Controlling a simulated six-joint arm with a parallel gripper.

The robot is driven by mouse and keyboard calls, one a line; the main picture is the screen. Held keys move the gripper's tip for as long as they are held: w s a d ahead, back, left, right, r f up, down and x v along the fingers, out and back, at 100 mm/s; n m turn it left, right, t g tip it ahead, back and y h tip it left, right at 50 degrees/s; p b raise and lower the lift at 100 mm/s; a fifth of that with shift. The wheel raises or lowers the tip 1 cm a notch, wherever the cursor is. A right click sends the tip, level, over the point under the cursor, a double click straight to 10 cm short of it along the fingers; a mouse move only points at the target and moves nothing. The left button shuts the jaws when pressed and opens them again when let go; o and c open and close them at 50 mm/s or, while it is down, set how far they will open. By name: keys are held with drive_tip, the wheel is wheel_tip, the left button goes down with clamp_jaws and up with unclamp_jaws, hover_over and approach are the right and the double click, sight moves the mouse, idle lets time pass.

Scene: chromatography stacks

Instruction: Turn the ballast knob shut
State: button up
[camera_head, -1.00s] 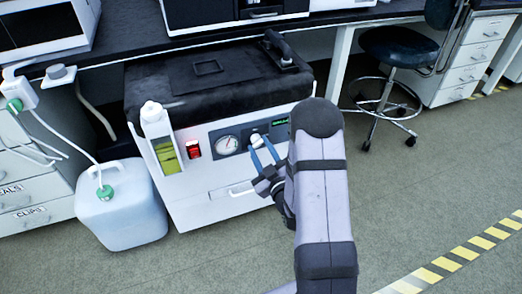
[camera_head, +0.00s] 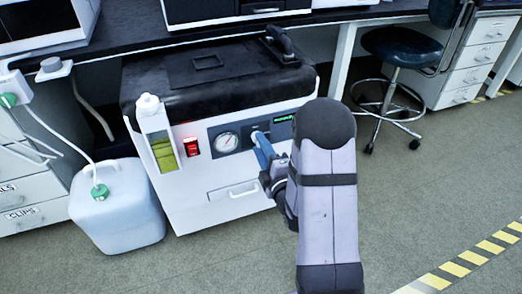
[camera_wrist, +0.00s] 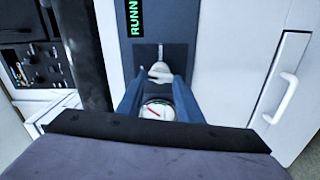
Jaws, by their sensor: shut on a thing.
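The pale ballast knob (camera_wrist: 160,72) is on the dark control panel (camera_wrist: 165,35) of the pump unit, beside a slot-like mark. In the wrist view it sits between the tips of my two blue fingers. My gripper (camera_wrist: 160,76) is shut on the knob. In the head view my gripper (camera_head: 258,138) reaches the panel right of the gauge, and its fingers mostly hide the knob. The round gauge (camera_head: 227,142) has a red needle; it also shows between my fingers in the wrist view (camera_wrist: 157,111). The knob's exact angle is hard to tell.
A green-lit display (camera_head: 283,119) is above right of the knob. A red lit switch (camera_head: 191,146) and a bottle of yellow-green liquid (camera_head: 163,152) are to the left. A drawer handle (camera_head: 243,193) is below. A white jug (camera_head: 118,212) stands on the floor left.

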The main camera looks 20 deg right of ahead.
drive_tip(key=shift+f+n+b, duration=0.15)
drive_tip(key=shift+n+b, duration=0.2)
drive_tip(key=shift+n, duration=0.55)
drive_tip(key=o, duration=1.1)
drive_tip(key=shift+s, duration=0.15)
drive_tip(key=shift+s+p, duration=3.55)
drive_tip(key=shift+p, duration=0.3)
